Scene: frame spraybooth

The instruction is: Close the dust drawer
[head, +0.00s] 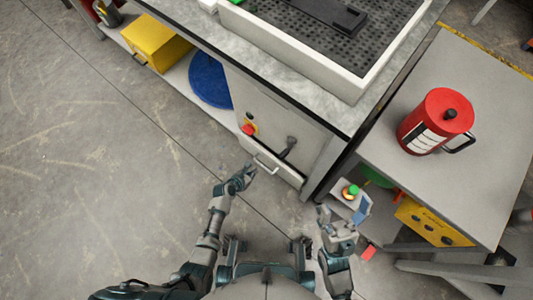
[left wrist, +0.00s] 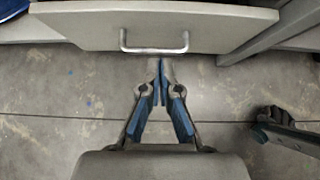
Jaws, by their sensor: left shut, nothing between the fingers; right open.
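The dust drawer (head: 285,172) is a pale grey front low in the workbench cabinet, with a metal bar handle (head: 265,164). It fills the top of the left wrist view (left wrist: 215,22), where the handle (left wrist: 154,50) is near the middle. The drawer front seems to stand out a little from the cabinet; how far I cannot tell. My left gripper (head: 249,172) is shut and empty, just in front of the drawer near the handle. Its fingertips (left wrist: 159,62) show just below the handle, not around it. My right gripper (head: 343,212) is open, right of the drawer.
A red emergency button (head: 248,129) and a dark lever (head: 288,146) are on the cabinet above the drawer. A grey side table (head: 480,110) with a red canister (head: 436,122) stands at right. A yellow box (head: 155,42) sits on the low shelf. The floor at left is clear.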

